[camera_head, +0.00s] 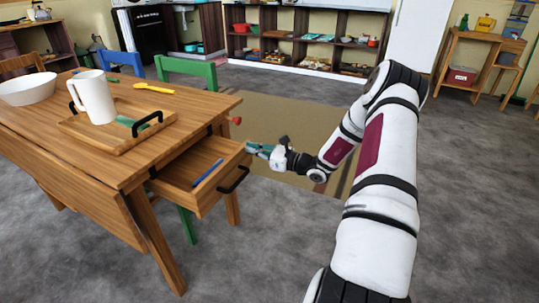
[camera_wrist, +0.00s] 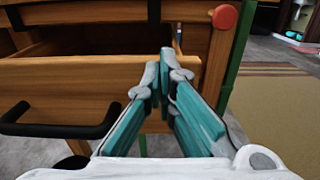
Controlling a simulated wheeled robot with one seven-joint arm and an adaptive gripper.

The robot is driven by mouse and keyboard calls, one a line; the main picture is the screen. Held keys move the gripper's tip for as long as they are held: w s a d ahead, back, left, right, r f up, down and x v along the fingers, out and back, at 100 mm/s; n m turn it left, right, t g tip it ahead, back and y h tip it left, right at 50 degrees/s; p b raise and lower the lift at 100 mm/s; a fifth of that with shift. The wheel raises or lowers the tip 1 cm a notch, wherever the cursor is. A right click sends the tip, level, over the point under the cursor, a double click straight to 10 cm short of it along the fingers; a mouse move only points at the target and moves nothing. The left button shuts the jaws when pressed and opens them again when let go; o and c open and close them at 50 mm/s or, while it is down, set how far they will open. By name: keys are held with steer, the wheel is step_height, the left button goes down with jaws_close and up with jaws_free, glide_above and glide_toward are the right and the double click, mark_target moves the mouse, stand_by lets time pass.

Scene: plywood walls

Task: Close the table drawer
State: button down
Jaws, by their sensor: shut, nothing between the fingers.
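The wooden table (camera_head: 190,109) stands at the left, with its drawer (camera_head: 206,195) pulled out toward the right front. A blue pen-like item (camera_head: 207,173) lies inside the drawer. The drawer has a black bar handle (camera_head: 232,180), also seen at the left in the wrist view (camera_wrist: 60,130). My gripper (camera_head: 250,147) is shut and empty at the far end of the drawer front. In the wrist view its teal fingers (camera_wrist: 161,62) meet at the drawer front's upper edge (camera_wrist: 110,80), right of the handle. I cannot tell whether they touch it.
A wooden tray (camera_head: 90,133) with a white mug (camera_head: 94,97) stands on the table, near a white bowl (camera_head: 28,89) and a yellow spoon (camera_head: 153,88). A red knob (camera_wrist: 225,16) is on the table. Green (camera_head: 188,71) and blue (camera_head: 120,62) chairs stand behind. Floor at the front is clear.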

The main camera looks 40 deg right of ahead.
steer(key=b, duration=0.1)
glide_above(223, 157)
steer(key=shift+s, duration=0.15)
stand_by(0.4)
